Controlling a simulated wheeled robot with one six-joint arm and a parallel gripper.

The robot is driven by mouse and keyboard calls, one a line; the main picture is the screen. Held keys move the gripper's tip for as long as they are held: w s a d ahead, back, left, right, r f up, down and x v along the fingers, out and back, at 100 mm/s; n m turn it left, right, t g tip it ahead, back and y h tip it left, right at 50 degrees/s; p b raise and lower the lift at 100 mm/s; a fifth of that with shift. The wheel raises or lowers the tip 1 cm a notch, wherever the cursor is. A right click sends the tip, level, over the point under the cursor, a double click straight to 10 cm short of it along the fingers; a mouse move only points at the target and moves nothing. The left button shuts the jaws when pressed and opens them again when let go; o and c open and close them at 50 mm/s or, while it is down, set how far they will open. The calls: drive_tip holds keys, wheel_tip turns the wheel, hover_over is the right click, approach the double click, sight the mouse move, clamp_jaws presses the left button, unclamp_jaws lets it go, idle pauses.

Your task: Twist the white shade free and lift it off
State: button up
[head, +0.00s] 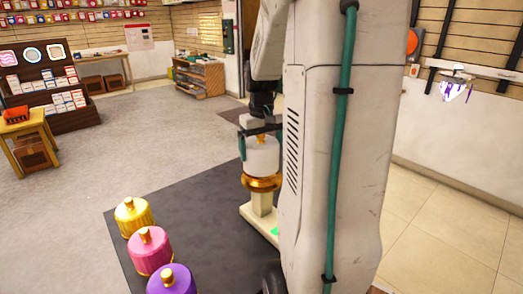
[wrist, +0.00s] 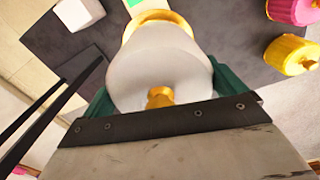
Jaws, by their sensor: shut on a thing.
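The white shade (head: 262,157) is upright on a gold ring (head: 262,183) on top of a pale stand (head: 262,212). My gripper (head: 260,146) is shut around the shade from above, with a green finger on its left side in the head view. The wrist view shows the shade (wrist: 160,62) between both green fingers, with a gold knob (wrist: 160,97) on its top. The gold ring (wrist: 158,17) shows past the shade's far edge. The shade looks seated in the ring; whether it has turned cannot be told. My arm hides part of the stand's right side.
A yellow shade (head: 134,215), a pink shade (head: 150,250) and a purple shade (head: 171,280) stand in a row on the dark mat (head: 205,222) at front left. A white block (wrist: 79,13) shows in the wrist view. Grey floor lies open behind the mat.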

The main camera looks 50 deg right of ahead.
drive_tip(key=shift+r, duration=0.2)
drive_tip(key=shift+r, duration=3.65)
